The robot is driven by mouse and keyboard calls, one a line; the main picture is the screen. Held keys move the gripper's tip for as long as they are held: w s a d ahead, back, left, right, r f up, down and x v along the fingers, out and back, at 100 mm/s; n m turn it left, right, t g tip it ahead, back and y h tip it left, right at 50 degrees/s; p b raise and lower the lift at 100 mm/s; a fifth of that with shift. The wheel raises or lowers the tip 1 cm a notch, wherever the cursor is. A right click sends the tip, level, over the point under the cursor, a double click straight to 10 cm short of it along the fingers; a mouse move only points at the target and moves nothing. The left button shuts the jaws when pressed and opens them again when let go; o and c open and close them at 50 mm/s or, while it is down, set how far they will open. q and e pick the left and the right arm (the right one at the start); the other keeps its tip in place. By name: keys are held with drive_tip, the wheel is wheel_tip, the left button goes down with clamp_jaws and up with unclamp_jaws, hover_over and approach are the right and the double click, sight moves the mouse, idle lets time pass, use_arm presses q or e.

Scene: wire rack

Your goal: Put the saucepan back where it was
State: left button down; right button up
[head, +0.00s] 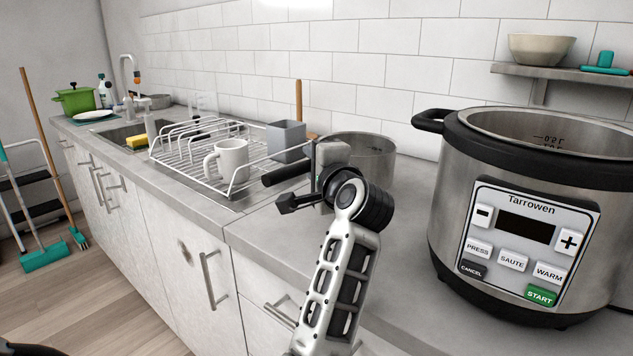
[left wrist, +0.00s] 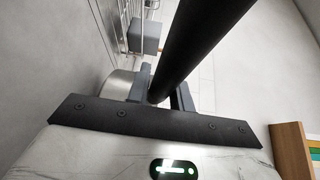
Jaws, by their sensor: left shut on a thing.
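The saucepan (head: 372,150) is a round steel pot with a black handle, seen upright near the wall, between the wire rack (head: 196,168) and the big cooker. Its black handle (head: 284,174) points left toward the rack. My left gripper (head: 318,168) is shut on the handle. In the left wrist view the handle (left wrist: 196,45) runs between the fingers, and a piece of the steel pot (left wrist: 118,86) shows at left. My gripper and wrist hide the lower pot, so I cannot tell whether it touches the counter. My right gripper is not in view.
The rack holds a white mug (head: 232,160) and a grey square container (head: 287,140), close to the handle. A large cooker (head: 530,215) stands at right. A shelf (head: 560,71) with a bowl (head: 541,48) hangs above. The counter's front strip (head: 262,240) is clear.

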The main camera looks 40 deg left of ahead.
use_arm(q)
drive_tip(key=shift+w+d+f, duration=0.15)
drive_tip(key=shift+w+f, duration=0.1)
drive_tip(key=shift+w, duration=0.1)
wheel_tip(320, 180, down, 3)
drive_tip(key=shift+w, duration=0.1)
drive_tip(key=shift+f, duration=0.1)
drive_tip(key=shift+f, duration=0.1)
drive_tip(key=shift+f, duration=0.15)
drive_tip(key=c, duration=1.2)
unclamp_jaws()
drive_tip(key=shift+c, duration=0.2)
